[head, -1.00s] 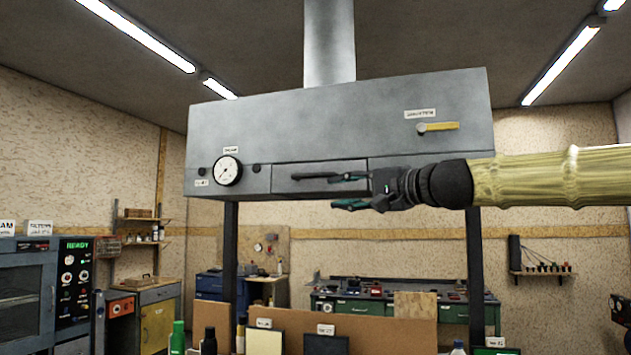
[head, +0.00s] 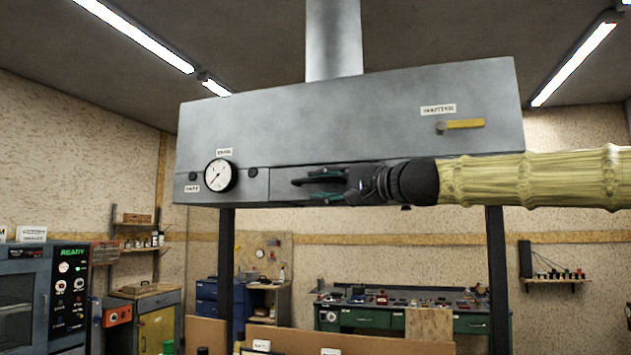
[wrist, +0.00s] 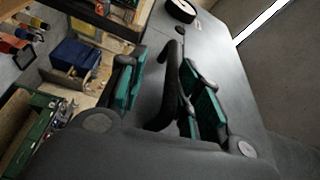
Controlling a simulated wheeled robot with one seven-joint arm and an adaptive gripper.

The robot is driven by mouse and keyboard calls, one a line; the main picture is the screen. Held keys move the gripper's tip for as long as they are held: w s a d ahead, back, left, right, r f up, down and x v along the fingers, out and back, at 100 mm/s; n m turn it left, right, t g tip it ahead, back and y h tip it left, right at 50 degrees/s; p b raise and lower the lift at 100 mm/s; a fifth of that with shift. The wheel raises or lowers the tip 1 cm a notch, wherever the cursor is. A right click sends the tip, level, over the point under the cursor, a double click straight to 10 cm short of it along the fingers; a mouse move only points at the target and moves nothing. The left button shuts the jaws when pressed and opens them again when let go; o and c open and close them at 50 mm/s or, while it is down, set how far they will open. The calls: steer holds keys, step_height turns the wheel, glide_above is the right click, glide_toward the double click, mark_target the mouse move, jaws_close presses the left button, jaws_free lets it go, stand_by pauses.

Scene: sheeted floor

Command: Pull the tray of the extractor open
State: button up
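The extractor (head: 340,120) is a wide grey metal hood hanging under a duct. Its tray (head: 279,184) is a grey panel low on the front, partly hidden by my gripper and arm. The tray looks flush with the hood front. The tray's dark bar handle (head: 300,182) shows at its left end, and in the wrist view the handle (wrist: 172,80) runs between my fingers. My gripper (head: 322,188) is open at the tray front. In the wrist view my gripper (wrist: 165,95) has a green-padded finger on each side of the handle, the right one closer to it.
A round gauge (head: 220,175) and dark knobs sit left of the tray. A yellow lever (head: 463,124) is at the upper right of the hood. Dark posts stand below the hood. A brown board (head: 290,338) and a green workbench (head: 400,312) are lower down.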

steer(key=shift+s+a+r, duration=0.15)
steer(key=shift+a+r, duration=0.55)
steer(key=shift+a, duration=0.25)
steer(key=shift+w+a+f, duration=0.2)
steer(key=shift+w+f, duration=0.05)
steer(key=shift+w, duration=0.35)
steer(key=shift+s+r, duration=0.1)
steer(key=shift+s, duration=0.2)
steer(key=shift+c, duration=0.9)
jaws_close()
